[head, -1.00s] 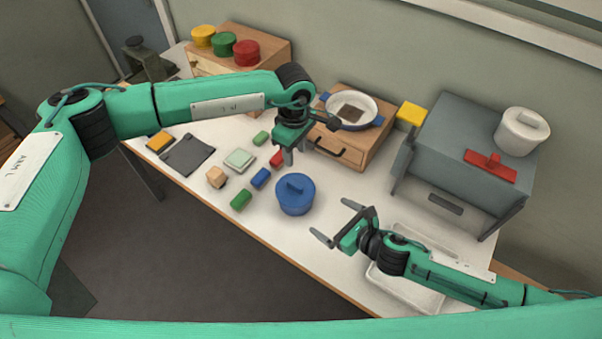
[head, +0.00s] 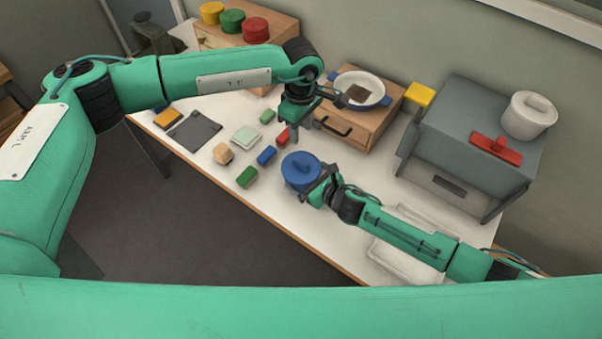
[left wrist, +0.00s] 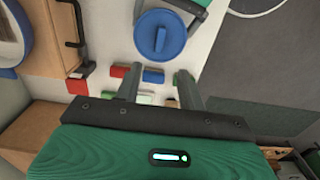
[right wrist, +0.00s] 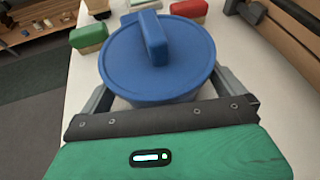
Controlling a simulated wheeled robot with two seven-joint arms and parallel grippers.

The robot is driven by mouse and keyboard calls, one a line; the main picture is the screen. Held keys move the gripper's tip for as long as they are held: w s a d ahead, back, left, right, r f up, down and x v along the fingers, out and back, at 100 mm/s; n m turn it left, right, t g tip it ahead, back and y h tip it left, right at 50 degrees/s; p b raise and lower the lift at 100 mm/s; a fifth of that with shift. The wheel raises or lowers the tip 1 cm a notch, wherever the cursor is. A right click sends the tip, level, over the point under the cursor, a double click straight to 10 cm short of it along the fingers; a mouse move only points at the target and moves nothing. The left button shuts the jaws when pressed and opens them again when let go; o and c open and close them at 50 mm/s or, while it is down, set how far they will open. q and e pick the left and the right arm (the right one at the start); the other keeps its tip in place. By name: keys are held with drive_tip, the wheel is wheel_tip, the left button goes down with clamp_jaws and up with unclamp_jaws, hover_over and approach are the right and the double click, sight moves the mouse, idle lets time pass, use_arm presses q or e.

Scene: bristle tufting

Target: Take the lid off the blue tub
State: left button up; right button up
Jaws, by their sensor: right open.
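The blue tub (head: 301,171) stands upright on the white table, its round blue lid seated on top with a bar handle (right wrist: 153,42). Its body shows paler under the lid rim in the right wrist view. My right gripper (head: 317,183) is open at the tub's right side, with one finger on each side of it; I cannot tell whether they touch. The tub hides part of the fingers in the right wrist view. My left gripper (head: 293,130) is open and empty, behind and above the tub; its fingers (left wrist: 158,86) stand apart in the left wrist view.
Small blocks, including a green one (head: 247,177) and a blue one (head: 266,155), lie left of the tub. A wooden drawer box (head: 345,131) bears a white pan (head: 372,84). A grey cabinet (head: 480,120) stands right. A white tray (head: 400,262) lies under my right arm.

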drive_tip(key=shift+w+a+f, duration=0.1)
drive_tip(key=shift+w+a, duration=0.05)
drive_tip(key=shift+w, duration=0.05)
